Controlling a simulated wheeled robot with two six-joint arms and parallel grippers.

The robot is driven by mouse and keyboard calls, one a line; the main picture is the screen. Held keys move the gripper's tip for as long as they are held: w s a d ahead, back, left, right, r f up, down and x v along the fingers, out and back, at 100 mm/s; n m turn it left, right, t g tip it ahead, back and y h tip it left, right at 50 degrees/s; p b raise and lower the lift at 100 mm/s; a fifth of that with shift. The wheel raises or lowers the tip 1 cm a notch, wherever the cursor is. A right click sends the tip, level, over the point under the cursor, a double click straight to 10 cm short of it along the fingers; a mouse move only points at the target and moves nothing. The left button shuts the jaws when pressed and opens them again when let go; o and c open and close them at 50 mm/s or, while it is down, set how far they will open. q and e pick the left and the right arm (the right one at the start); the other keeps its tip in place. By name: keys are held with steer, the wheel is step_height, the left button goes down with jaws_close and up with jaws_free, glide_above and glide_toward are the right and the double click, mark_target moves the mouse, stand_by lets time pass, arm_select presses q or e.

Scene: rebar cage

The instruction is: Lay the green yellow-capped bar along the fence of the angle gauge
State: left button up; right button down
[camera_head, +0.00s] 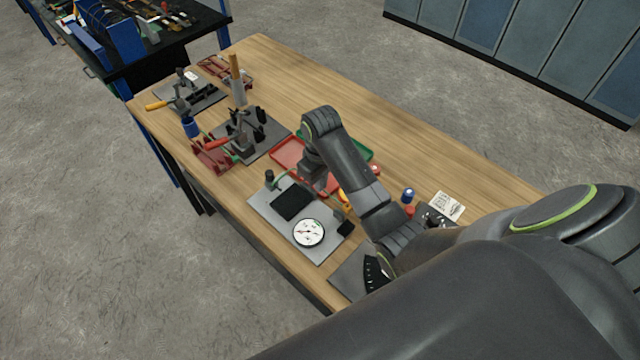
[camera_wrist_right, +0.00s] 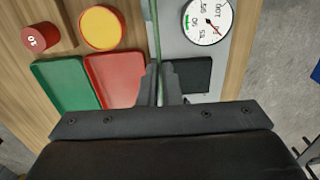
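The green bar (camera_wrist_right: 155,35) is thin and runs up the right wrist view between the fingers of my right gripper (camera_wrist_right: 161,80). The fingers are closed together on it. What looks like the angle gauge (camera_head: 375,273), a black scale with white marks on a grey plate, is at the near edge of the bench, partly hidden by my arm. Its fence cannot be made out. My left gripper is not in view.
The grey plate (camera_head: 262,207) carries a white dial (camera_head: 308,232), a black pad (camera_head: 292,202) and a post. A red tray (camera_wrist_right: 110,72) and a green tray (camera_wrist_right: 62,82) lie beside it. Clamp fixtures (camera_head: 245,135) crowd the far left; the bench's right rear is clear.

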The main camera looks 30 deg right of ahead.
steer(key=shift+s+f+p, duration=0.2)
steer(key=shift+f+p, duration=0.15)
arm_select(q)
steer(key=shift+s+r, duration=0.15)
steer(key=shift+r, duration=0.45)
arm_select(e)
steer(key=shift+f, duration=0.15)
